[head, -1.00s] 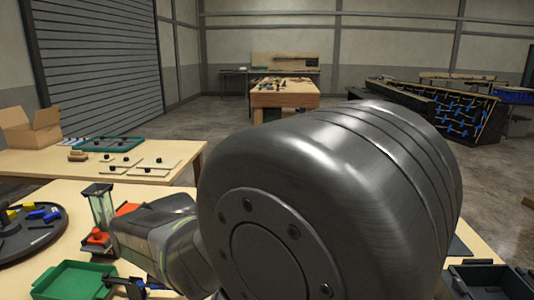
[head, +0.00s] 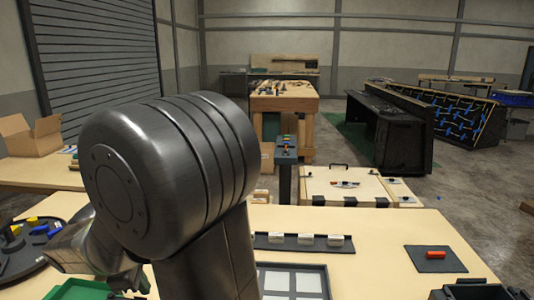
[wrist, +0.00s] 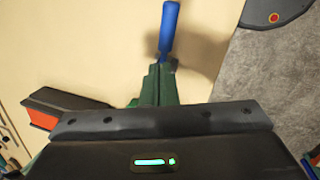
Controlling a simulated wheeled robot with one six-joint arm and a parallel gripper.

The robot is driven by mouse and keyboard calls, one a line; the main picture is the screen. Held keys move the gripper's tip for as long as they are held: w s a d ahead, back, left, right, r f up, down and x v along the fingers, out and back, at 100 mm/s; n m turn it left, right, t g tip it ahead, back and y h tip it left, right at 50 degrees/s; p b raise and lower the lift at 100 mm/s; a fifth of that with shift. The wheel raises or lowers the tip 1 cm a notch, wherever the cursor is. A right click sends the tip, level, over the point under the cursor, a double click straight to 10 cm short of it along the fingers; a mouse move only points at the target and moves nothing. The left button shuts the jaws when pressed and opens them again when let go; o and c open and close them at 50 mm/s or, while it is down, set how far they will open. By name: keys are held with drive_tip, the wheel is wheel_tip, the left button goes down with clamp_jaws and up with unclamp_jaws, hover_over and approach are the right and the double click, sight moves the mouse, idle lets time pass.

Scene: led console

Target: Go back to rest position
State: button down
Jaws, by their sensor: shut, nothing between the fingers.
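My gripper (wrist: 157,78) shows in the wrist view as dark green fingers closed together at the middle, with nothing between them. A blue rod-like thing (wrist: 169,28) shows just beyond the fingertips, over or on the pale tabletop; I cannot tell how far apart they are. In the head view my arm's large dark joint fills the left-centre and my forearm reaches down to the left. My fingertips cannot be made out there.
A pale worktable (head: 385,250) holds a dark strip with white blocks (head: 305,240), a framed white panel (head: 290,282), a red piece on a black mat (head: 437,260), a green bin (head: 85,290) and a round dark tray (head: 30,262). A black-and-red block (wrist: 62,108) lies near my gripper.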

drive_tip(key=shift+w+a+r+h+p, duration=0.1)
drive_tip(key=shift+a+r+h+p, duration=0.05)
drive_tip(key=shift+a+h+p, duration=1.1)
drive_tip(key=shift+d, duration=0.15)
